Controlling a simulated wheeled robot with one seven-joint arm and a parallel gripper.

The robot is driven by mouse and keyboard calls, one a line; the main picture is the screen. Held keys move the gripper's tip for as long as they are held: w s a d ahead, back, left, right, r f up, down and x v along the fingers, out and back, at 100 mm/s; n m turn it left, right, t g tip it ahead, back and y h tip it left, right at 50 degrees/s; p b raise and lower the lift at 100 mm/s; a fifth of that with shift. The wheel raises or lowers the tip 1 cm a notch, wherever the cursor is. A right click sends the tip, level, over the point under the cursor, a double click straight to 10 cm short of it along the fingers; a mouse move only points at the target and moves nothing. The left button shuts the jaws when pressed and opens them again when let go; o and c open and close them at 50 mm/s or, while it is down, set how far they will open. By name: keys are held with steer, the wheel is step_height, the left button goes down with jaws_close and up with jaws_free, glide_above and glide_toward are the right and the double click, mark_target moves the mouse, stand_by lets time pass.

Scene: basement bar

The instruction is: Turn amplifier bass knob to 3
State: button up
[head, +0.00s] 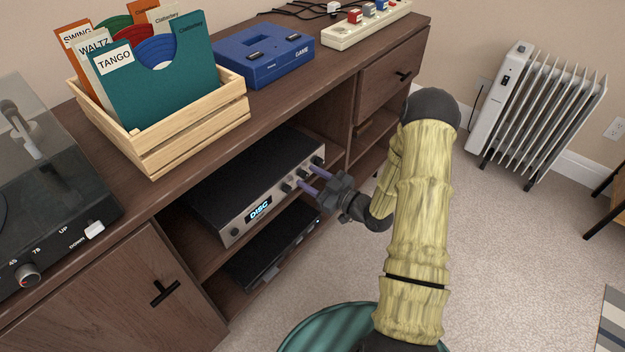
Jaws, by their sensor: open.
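The amplifier (225,195) is a black box with a silver front on a cabinet shelf, with a lit display (260,209) reading "DISC". A row of dark knobs runs along its front. One knob (287,187) shows just left of my gripper's fingertips, and another (317,161) sits near the right end. My gripper (302,180) is open, with its two purple fingers pointing at the front panel around or just before a knob in the middle of the row. I cannot tell whether they touch it. Knob labels and settings are too small to read.
A dark flat device (268,250) lies on the shelf below. The cabinet top (300,80) overhangs the amplifier and holds a record crate (190,136), a blue game console (262,57), a power strip (365,24) and a turntable (50,170). Carpet (500,240) is clear at right, before a white radiator (540,115).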

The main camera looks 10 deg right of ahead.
jaws_close()
